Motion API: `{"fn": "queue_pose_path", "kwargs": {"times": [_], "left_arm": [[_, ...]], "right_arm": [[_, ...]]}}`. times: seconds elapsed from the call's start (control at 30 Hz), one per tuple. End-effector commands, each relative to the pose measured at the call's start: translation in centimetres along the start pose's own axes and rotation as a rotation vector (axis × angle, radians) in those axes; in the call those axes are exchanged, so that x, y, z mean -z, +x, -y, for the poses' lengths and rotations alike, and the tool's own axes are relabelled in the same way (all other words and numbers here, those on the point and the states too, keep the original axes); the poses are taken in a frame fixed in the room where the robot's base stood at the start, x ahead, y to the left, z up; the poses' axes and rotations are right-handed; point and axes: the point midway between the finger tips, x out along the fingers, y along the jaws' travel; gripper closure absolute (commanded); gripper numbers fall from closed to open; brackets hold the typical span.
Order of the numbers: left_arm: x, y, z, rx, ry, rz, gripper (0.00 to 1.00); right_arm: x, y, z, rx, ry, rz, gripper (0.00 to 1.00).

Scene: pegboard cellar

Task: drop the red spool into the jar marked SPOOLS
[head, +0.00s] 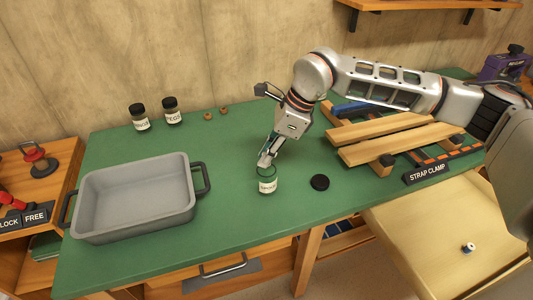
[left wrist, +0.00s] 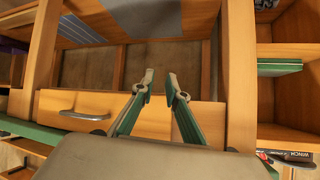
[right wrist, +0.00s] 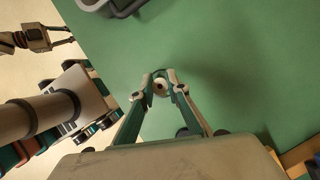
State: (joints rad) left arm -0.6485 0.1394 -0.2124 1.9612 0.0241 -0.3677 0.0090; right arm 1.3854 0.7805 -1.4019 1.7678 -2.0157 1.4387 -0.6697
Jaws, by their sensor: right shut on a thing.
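My right gripper (head: 265,162) points down at the mouth of a small open glass jar (head: 267,186) with a white label too small to read clearly. Its fingertips are right at or just above the rim; I cannot tell how far inside. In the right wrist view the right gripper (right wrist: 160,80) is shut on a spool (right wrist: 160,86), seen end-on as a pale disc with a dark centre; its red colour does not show. A black lid (head: 320,182) lies right of the jar. My left gripper (left wrist: 160,88) is open and empty, away from the jar.
A grey tray (head: 88,222) stands left on the green bench (head: 230,232). Two dark-capped labelled jars (head: 140,124) stand behind. Wooden boards (head: 385,140) and a strap clamp lie right. A pale spool with blue (head: 467,247) sits on the wooden surface at lower right.

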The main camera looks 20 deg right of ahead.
Motion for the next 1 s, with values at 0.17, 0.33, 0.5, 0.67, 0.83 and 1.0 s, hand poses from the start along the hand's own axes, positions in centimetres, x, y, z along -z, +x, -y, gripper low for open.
{"fn": "queue_pose_path", "kwargs": {"times": [0.17, 0.33, 0.5, 0.67, 0.83, 1.0], "left_arm": [[0.1, 0.0, 0.0, 0.0, 0.001, -0.001, 0.86], [0.1, 0.0, 0.0, 0.0, 0.0, -0.001, 0.86], [0.1, 0.0, 0.0, 0.0, 0.001, -0.001, 0.86], [0.2, 0.0, 0.0, 0.0, 0.001, -0.002, 0.86], [0.7, -0.3, 0.1, 0.001, 0.001, -0.005, 0.86], [1.6, -0.7, 0.3, 0.003, 0.002, -0.01, 0.86]], "right_arm": [[0.0, 0.0, 0.0, 0.0, 0.0, 0.0, 0.93], [0.0, 0.0, 0.0, 0.0, 0.0, 0.0, 0.65], [0.0, 0.0, 0.0, 0.0, 0.0, 0.0, 0.65], [0.0, 0.0, 0.0, 0.0, 0.0, 0.0, 0.65], [-0.3, -0.7, 0.0, 0.001, -0.001, 0.001, 0.65], [-0.9, -1.9, 0.0, 0.002, -0.001, 0.001, 0.65]]}}
